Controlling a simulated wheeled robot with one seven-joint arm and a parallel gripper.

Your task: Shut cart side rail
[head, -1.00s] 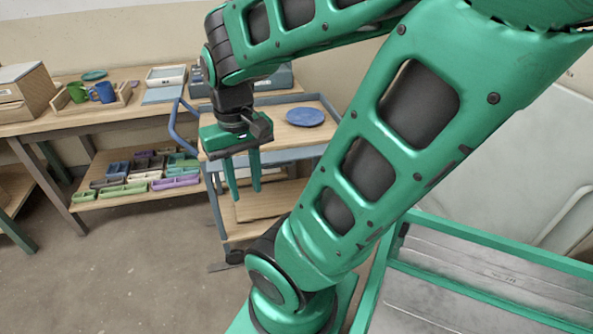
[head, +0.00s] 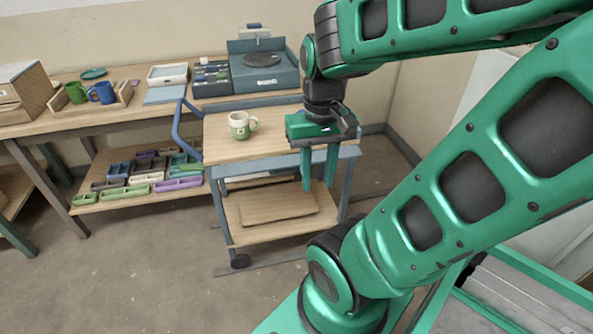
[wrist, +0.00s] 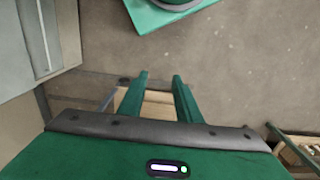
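The cart (head: 222,146) stands in the middle of the head view, with a wooden top, a lower shelf and a blue-grey frame. A blue-grey rail (head: 262,102) runs along the back edge of its top. A blue-grey band (head: 250,165) runs along the near edge, at or below the top; I cannot tell whether it is a lowered rail. My gripper (head: 319,188) points down at the cart's near right side, its two fingers apart and empty. In the wrist view, the fingers (wrist: 160,90) are spread above pale wood.
A cream and green mug (head: 240,125) stands on the cart top. A blue push handle (head: 182,125) rises at the cart's left. A workbench (head: 130,120) stands behind, with mugs in a tray and a turntable box (head: 263,72). Floor left of the cart is clear.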

